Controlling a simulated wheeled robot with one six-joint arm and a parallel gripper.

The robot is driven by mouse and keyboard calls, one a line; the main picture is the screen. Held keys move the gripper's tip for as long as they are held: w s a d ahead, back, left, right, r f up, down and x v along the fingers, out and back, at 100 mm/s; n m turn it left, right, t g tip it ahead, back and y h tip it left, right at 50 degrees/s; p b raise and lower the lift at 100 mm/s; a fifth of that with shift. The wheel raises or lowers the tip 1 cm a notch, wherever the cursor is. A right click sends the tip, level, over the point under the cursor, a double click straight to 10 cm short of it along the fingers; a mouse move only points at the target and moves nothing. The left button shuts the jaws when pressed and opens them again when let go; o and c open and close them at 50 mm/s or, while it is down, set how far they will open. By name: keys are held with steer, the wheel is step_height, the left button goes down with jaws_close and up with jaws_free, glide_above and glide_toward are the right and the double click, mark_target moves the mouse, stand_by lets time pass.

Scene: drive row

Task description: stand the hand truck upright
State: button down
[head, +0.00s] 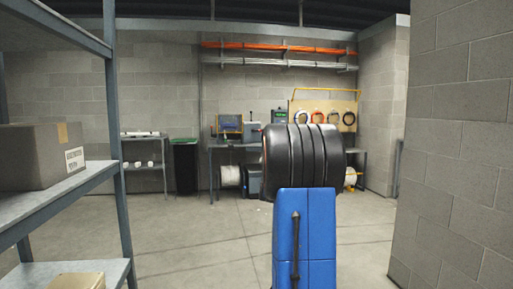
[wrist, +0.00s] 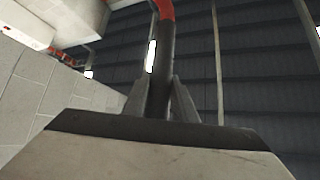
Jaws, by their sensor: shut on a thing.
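In the wrist view my gripper (wrist: 161,84) has its two grey fingers on either side of a dark round bar (wrist: 159,62) and is shut on it. The bar runs up between the fingers and turns red at the top edge of the picture. It looks like a tube of the hand truck. The rest of the hand truck is out of the picture or hidden, so its tilt cannot be told. Neither the gripper nor the hand truck can be made out in the head view.
A metal shelf (head: 92,172) with a grey carton (head: 38,158) stands close on the left. A block wall (head: 455,150) is close on the right. A workbench (head: 225,145), a dark bin (head: 186,165) and cable racks line the back wall. Open concrete floor (head: 175,225) lies between.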

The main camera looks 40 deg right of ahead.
steer(key=s+d+m+g, duration=0.2)
steer(key=s+d, duration=0.6)
steer(key=d, duration=0.4)
steer(key=shift+r+m+g+h, duration=0.3)
steer(key=shift+r+m+h, duration=0.1)
steer(key=shift+m, duration=0.1)
steer(key=shift+s+d+f, duration=0.1)
steer(key=shift+s+f, duration=0.05)
steer(key=c, duration=1.5)
jaws_free()
steer(key=shift+s+d, duration=0.2)
steer(key=shift+d, duration=0.05)
steer(key=shift+o, duration=0.2)
steer(key=shift+w+a, duration=0.2)
steer(key=v, duration=1.7)
